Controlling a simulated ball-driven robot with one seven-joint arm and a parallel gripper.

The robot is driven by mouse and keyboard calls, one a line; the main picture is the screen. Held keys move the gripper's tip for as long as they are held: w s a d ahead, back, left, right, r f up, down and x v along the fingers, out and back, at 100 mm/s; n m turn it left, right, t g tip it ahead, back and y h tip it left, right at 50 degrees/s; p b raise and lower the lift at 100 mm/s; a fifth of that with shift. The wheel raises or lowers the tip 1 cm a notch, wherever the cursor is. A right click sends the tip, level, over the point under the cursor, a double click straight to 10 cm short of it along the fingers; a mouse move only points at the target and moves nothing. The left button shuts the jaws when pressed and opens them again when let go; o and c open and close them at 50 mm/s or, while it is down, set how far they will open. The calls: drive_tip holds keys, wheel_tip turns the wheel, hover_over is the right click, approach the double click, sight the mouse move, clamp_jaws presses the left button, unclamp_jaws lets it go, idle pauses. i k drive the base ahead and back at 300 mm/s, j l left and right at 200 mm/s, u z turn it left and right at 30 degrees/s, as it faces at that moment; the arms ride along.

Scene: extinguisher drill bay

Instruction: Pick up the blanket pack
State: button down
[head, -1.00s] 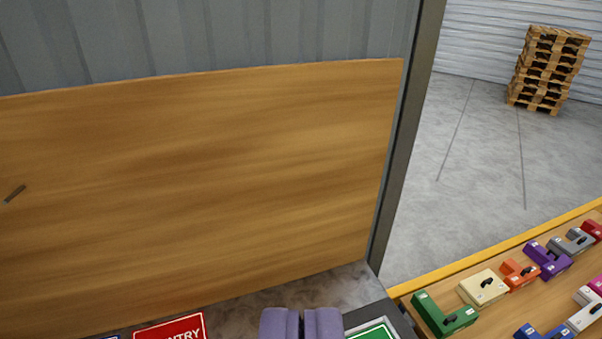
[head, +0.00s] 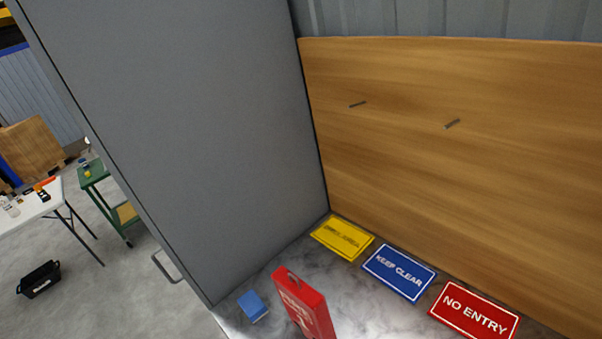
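A red pack (head: 308,309) with white lettering and a slot near its top stands at the bottom middle of the head view. I take it to be the blanket pack, but I cannot read its lettering. It is on or over the grey marbled worktop (head: 352,307), and its lower end is cut off by the picture edge. My gripper does not show in this view, so its place relative to the pack cannot be seen.
A small blue block (head: 252,305) lies left of the pack. Yellow (head: 342,238), blue KEEP CLEAR (head: 399,273) and red NO ENTRY (head: 474,312) signs lie along the wooden backboard (head: 470,160). A tall grey panel (head: 190,120) bounds the left side.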

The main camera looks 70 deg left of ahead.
sight(307, 309)
drive_tip(key=k+l+u, duration=0.1)
drive_tip(key=u, duration=0.3)
drive_tip(key=k+l+u, duration=0.1)
drive_tip(key=u, duration=0.25)
drive_tip(key=k+u, duration=0.15)
drive_tip(key=u, duration=0.25)
drive_tip(key=k+l+u, duration=0.1)
drive_tip(key=u, duration=0.25)
drive_tip(key=k+j, duration=0.1)
drive_tip(key=k, duration=0.65)
